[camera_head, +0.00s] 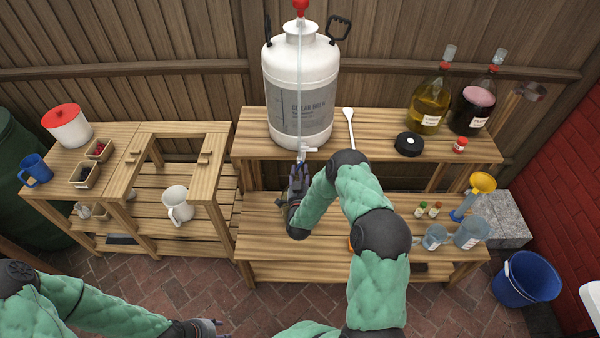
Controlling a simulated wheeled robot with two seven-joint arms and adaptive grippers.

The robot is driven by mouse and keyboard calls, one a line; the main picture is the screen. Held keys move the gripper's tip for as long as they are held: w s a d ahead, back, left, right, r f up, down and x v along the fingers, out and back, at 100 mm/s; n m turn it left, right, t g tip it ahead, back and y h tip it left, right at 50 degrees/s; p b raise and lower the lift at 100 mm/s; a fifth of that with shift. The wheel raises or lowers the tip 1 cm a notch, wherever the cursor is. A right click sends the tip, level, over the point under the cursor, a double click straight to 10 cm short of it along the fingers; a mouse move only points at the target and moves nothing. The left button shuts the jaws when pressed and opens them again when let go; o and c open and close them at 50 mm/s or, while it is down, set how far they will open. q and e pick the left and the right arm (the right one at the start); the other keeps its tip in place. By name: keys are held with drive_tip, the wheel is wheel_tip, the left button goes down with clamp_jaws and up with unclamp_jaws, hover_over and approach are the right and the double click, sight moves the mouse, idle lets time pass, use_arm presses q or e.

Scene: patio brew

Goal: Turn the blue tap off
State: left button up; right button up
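A white keg-like vessel (300,90) with a grey label and black handles stands on the upper shelf of the middle bench. A small tap (309,149) sticks out low on its front; it looks whitish with a hint of blue below, too small to tell its handle position. My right gripper (300,166) is just below the tap, pointing up at it; its fingertips are close, and I cannot tell if they touch. The finger gap is too small to judge. My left gripper (217,324) is low at the bottom edge, far from the tap, its opening unclear.
A white spoon (349,124) lies right of the vessel. Yellow (430,104) and dark (472,106) bottles stand at the right of the shelf. A white pitcher (178,205) stands on the left bench. Jugs (472,233) and a yellow funnel (482,182) crowd the lower right.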

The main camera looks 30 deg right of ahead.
drive_tip(key=shift+w+d, duration=0.25)
drive_tip(key=shift+w, duration=0.1)
clamp_jaws()
drive_tip(key=shift+w+a+f+m+b, duration=0.1)
drive_tip(key=shift+m+b, duration=2.85)
drive_tip(key=shift+m, duration=0.65)
drive_tip(key=shift+a+f+m+b, duration=0.1)
drive_tip(key=shift+m+b, duration=2.85)
drive_tip(key=shift+m, duration=0.65)
